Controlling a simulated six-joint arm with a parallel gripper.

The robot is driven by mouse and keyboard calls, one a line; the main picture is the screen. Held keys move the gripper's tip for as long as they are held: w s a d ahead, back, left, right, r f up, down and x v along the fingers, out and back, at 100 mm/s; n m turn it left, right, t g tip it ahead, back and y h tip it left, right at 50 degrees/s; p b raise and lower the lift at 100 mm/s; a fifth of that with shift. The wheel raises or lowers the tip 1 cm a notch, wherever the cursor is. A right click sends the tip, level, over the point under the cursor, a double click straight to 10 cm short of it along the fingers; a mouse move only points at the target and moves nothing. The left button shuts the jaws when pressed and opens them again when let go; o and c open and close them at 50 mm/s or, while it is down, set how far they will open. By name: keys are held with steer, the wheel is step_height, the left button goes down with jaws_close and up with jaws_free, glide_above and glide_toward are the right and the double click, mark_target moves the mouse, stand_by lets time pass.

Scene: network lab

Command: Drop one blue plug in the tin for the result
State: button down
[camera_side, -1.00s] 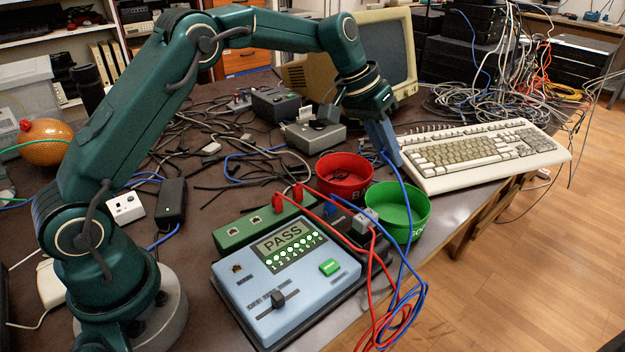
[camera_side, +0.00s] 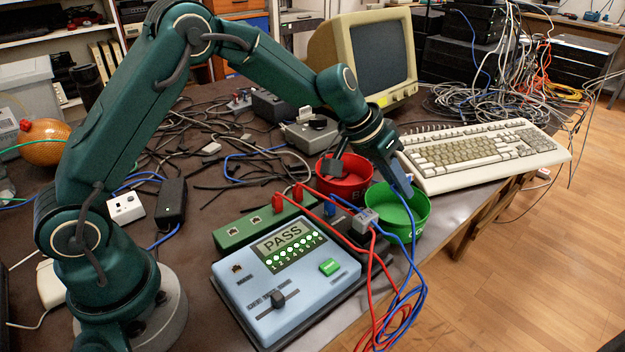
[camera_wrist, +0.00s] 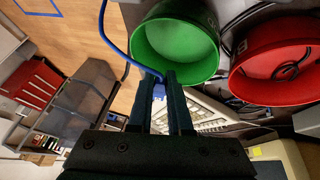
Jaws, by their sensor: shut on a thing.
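My gripper (camera_side: 408,192) is shut on a blue plug, and its fingertips are at the green tin (camera_side: 415,225). In the wrist view the blue plug (camera_wrist: 158,90) shows between the fingers, with its blue cable running up and left. There the fingertips overlap the near rim of the green tin (camera_wrist: 176,70); how deep the plug sits is unclear. The red tin (camera_side: 335,185) stands beside it and holds dark cable pieces, seen in the wrist view (camera_wrist: 262,68). The tester (camera_side: 285,290) shows PASS with a row of lit lights.
Red and blue cables (camera_side: 400,310) hang in loops at the table's front edge, near a grey plug (camera_side: 365,221). A keyboard (camera_side: 480,158) lies right of the tins. A monitor (camera_side: 375,55) and loose dark cables stand and lie behind.

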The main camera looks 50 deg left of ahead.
glide_above(402, 221)
steer(key=s+a, duration=0.1)
steer(key=s, duration=0.1)
step_height(402, 221, down, 4)
steer(key=shift+s+f, duration=0.15)
steer(key=shift+f, duration=0.1)
steer(key=shift+a+f, duration=0.15)
steer(key=shift+f, duration=0.6)
steer(key=c, duration=0.8)
jaws_free()
steer(key=shift+o, duration=0.2)
steer(key=shift+r, duration=0.15)
steer(key=shift+r, duration=3.4)
